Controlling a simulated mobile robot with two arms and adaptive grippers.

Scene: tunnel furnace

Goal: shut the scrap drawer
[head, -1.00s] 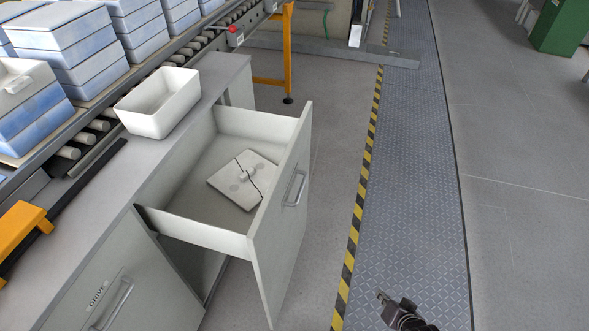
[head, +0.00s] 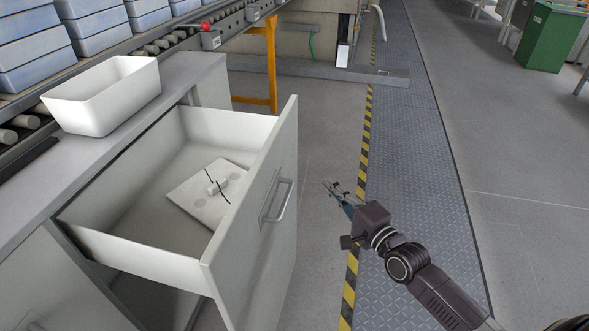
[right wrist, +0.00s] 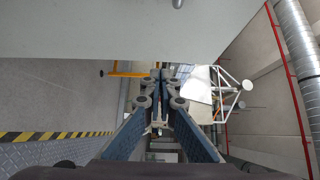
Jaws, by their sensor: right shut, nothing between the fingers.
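The scrap drawer (head: 250,240) stands pulled out of the grey cabinet, with a bar handle (head: 282,201) on its front. A cracked pale plate (head: 205,196) lies inside it. My right gripper (head: 331,186) is shut and empty, to the right of the drawer front with a gap to the handle. In the right wrist view, the shut fingers (right wrist: 160,76) point ahead below a broad pale panel (right wrist: 130,30), which looks like the drawer front. A bit of the handle (right wrist: 178,3) shows at its top edge. My left gripper is out of view.
A white bin (head: 105,97) stands on the cabinet top (head: 190,70), beside a roller conveyor with stacked blue-white boxes (head: 95,22). An orange conveyor leg (head: 271,65) stands behind the drawer. The floor right of the drawer is clear, with a striped line (head: 366,130) and metal walkway (head: 420,130).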

